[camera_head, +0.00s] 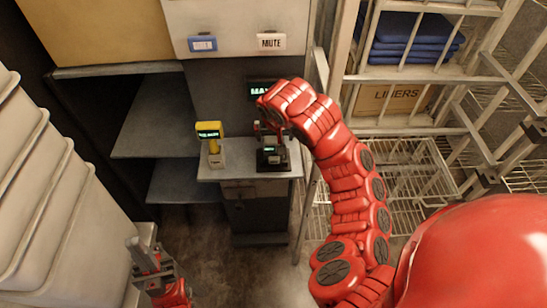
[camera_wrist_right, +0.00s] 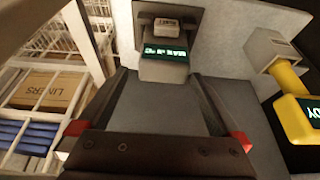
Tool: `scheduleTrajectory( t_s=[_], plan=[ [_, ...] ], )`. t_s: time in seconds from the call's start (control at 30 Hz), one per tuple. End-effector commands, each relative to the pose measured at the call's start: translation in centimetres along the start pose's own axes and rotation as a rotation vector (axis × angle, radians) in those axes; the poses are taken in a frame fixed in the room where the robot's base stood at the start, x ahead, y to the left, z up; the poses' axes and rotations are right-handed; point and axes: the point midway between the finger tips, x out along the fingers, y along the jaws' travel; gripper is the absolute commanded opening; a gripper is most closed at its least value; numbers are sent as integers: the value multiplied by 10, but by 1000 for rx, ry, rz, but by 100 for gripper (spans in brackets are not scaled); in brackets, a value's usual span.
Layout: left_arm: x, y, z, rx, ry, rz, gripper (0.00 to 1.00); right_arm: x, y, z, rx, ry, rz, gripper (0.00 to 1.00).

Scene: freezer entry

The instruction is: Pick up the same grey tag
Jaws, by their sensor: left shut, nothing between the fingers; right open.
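A small grey tag (camera_wrist_right: 165,26) appears to rest on a dark device with a lit green display (camera_wrist_right: 165,52), near the top of the right wrist view. In the head view the device (camera_head: 273,163) stands on the right part of a small grey counter; the tag is too small there to tell apart. My right gripper (camera_head: 270,128) is over the device, and its open fingers (camera_wrist_right: 160,76) point towards it with nothing between them. My left gripper (camera_head: 146,256) is shut and empty, low at the left, far from the counter.
A yellow handheld unit in a stand (camera_head: 210,145) is left of the device on the counter (camera_head: 237,173). White stacked bins (camera_head: 45,190) fill the left side. A wire rack (camera_head: 400,160) with a LINERS box (camera_head: 390,98) and blue folded cloths (camera_head: 412,38) stands right.

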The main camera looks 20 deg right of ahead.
Motion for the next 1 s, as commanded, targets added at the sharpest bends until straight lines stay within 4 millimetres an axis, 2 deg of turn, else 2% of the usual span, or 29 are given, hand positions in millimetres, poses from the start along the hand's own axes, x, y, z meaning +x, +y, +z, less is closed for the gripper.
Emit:
scheduleTrajectory(
  t_s=[0.27, 0.5, 0.63, 0.9, 1.0],
  plan=[
    [-1, 0, 0, 0, 1, 0, 0, 15, -1, 0, 1, 0, -1, 100],
    [-8, 0, 1, 0, 1, 0, 0, 45, -5, 8, 2, -2, -1, 100],
    [-2, 0, 0, 0, 1, 0, 0, 60, -4, 8, 3, -7, 2, 100],
    [-2, 0, 0, 0, 1, 0, 0, 63, -4, 6, 0, 1, 0, 100],
    [-2, 0, 0, 0, 1, 0, 0, 63, -4, 6, 1, 0, 0, 84]
  ],
)
